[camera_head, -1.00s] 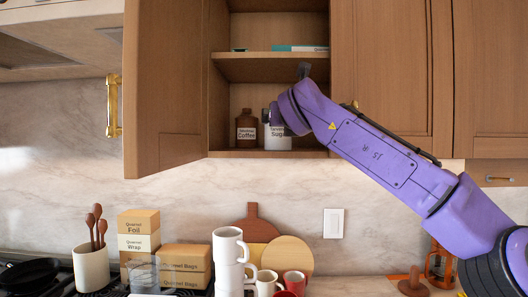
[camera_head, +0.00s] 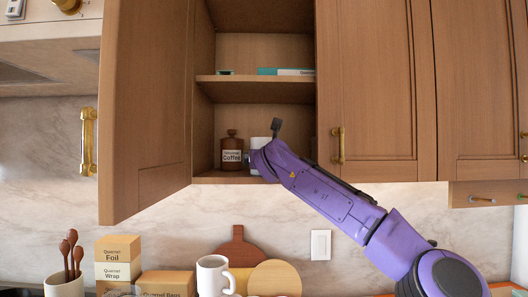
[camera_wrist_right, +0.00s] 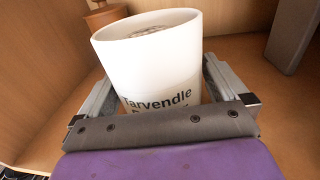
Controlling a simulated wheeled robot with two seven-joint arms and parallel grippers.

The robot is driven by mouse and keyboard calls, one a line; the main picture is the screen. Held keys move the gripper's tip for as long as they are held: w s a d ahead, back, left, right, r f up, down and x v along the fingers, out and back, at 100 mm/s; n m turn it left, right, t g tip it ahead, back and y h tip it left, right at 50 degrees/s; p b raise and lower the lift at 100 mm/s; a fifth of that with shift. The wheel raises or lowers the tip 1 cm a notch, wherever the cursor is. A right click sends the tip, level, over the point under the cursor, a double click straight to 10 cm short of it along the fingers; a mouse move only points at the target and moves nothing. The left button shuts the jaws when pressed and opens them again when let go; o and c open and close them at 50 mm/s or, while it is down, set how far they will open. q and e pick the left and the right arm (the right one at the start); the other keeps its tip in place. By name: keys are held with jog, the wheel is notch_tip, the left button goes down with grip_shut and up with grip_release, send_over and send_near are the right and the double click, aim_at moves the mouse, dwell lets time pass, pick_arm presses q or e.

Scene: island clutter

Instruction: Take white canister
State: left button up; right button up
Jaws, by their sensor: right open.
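The white canister (camera_head: 259,143) stands upright on the bottom shelf of the open wall cabinet, mostly hidden behind my right arm in the head view. In the right wrist view the white canister (camera_wrist_right: 150,55) stands between the two fingers, its dark lettering partly covered by the gripper body. My right gripper (camera_wrist_right: 155,85) is open, with one finger along each side of the canister. I cannot tell whether the fingers touch it. In the head view the gripper is hidden behind its wrist. My left gripper is not in view.
A brown coffee jar (camera_head: 232,151) stands just left of the canister. The open cabinet door (camera_head: 145,110) hangs at left, and a middle shelf (camera_head: 255,90) lies above.

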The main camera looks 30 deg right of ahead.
jog(key=shift+w, duration=0.15)
jog(key=c, duration=1.1)
